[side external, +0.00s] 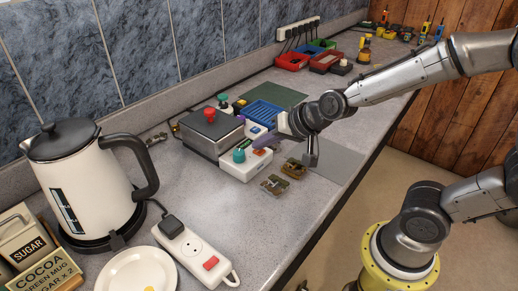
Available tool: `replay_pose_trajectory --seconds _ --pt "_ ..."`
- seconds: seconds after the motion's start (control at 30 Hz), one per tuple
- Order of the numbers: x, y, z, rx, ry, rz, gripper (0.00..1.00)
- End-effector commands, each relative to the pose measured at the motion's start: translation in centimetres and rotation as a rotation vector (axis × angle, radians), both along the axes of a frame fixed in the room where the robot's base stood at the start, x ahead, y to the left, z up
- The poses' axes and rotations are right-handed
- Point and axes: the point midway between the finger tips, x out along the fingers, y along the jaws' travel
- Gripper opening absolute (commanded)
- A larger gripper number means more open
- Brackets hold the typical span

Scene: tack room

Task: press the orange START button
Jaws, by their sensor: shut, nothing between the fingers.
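My gripper (266,141) is shut and empty, at the end of the arm reaching in from the right. Its tip is over or just beside the right end of a low white box (243,168) with a teal button (239,156) on top. A grey box (211,133) with a red mushroom button (209,115) stands just behind and left. Whether the fingertips touch the white box cannot be told.
A kettle (88,170), a power strip (195,255) and a plate (137,272) stand at the front left. A blue tray (266,115) lies behind the gripper. Small circuit-like pieces (274,185) lie in front. Red bins (325,61) stand farther back. The counter's front middle is clear.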

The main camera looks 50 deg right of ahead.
Motion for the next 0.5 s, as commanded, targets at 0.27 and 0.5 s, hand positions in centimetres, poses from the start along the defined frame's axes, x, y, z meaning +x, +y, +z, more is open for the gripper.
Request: replay_pose_trajectory --seconds 0.27,0.5 --pt "0.00 0.01 -0.15 0.000 0.000 0.000 0.00" --pt "0.00 0.00 0.77 0.000 0.000 0.000 0.00"
